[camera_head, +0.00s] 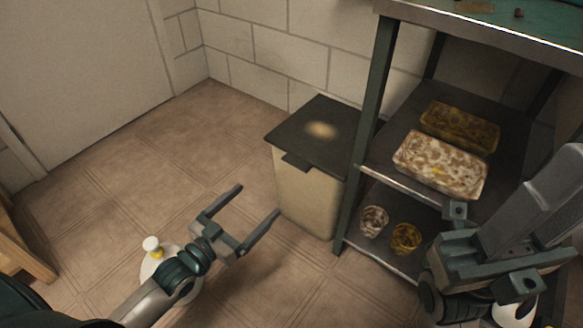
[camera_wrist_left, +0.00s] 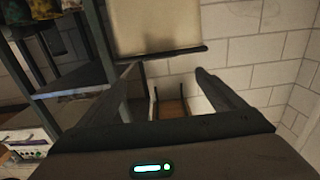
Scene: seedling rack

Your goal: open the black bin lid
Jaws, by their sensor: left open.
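The bin (camera_head: 305,195) is cream with a flat black lid (camera_head: 295,140). The lid lies closed on top, and a small dark tab (camera_head: 296,162) sticks out from its front edge. My left gripper (camera_head: 258,200) is open and empty, in front of and to the left of the bin, apart from it. In the left wrist view the bin body (camera_wrist_left: 155,25) appears upside down at the top, with the dark lid edge (camera_wrist_left: 165,52) beyond my open fingers (camera_wrist_left: 165,75). My right gripper (camera_head: 510,240) is at the lower right by the shelves; its jaw opening is unclear.
A dark metal rack (camera_head: 375,130) stands close against the bin's right side. Its shelves hold two speckled trays (camera_head: 440,165) (camera_head: 460,128) and two small pots (camera_head: 374,221) (camera_head: 406,238). A block wall (camera_head: 290,45) is behind the bin.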

